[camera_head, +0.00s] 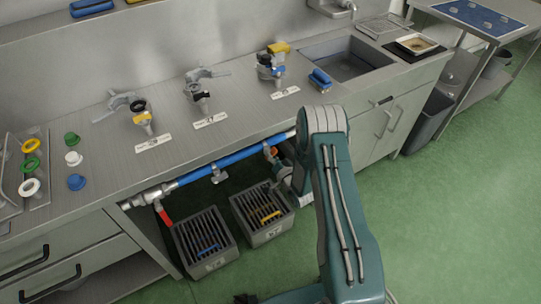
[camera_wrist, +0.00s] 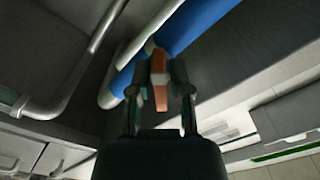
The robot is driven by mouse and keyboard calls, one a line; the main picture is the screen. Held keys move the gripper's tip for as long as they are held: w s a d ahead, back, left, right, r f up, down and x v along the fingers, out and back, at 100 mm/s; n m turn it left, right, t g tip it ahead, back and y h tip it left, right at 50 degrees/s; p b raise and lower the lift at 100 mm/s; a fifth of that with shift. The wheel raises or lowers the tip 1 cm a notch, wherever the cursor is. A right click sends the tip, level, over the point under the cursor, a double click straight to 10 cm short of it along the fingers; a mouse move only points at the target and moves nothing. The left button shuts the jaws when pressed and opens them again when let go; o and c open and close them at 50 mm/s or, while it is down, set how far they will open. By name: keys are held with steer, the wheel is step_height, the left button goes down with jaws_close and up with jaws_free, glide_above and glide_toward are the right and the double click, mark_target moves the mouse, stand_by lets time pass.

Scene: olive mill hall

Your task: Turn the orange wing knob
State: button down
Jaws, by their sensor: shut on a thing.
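The orange wing knob (camera_wrist: 159,80) shows in the wrist view between the two fingers of my gripper (camera_wrist: 158,88), at the blue pipe (camera_wrist: 190,28). The fingers are shut on the knob from both sides. In the head view a small orange part of the knob (camera_head: 273,152) shows under the counter's front edge, by the right part of the blue pipe (camera_head: 222,166). My gripper (camera_head: 277,160) is there too, partly hidden by my own arm.
A red-handled valve (camera_head: 164,216) hangs at the pipe's left end. Two grey slotted crates (camera_head: 203,262) (camera_head: 243,239) stand below the pipe. The steel counter (camera_head: 225,138) overhangs it, with taps and a sink (camera_head: 349,66) on top. Green floor on the right is clear.

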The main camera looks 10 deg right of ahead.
steer(key=m, duration=0.4)
steer(key=shift+f+m, duration=0.1)
steer(key=shift+m, duration=0.2)
steer(key=m, duration=0.4)
steer(key=shift+s, duration=0.1)
steer(key=shift+m, duration=0.3)
steer(key=c, duration=0.7)
jaws_free()
steer(key=shift+d, duration=0.1)
steer(key=v, duration=1.1)
steer(key=shift+s+d, duration=0.15)
steer(key=shift+s, duration=0.2)
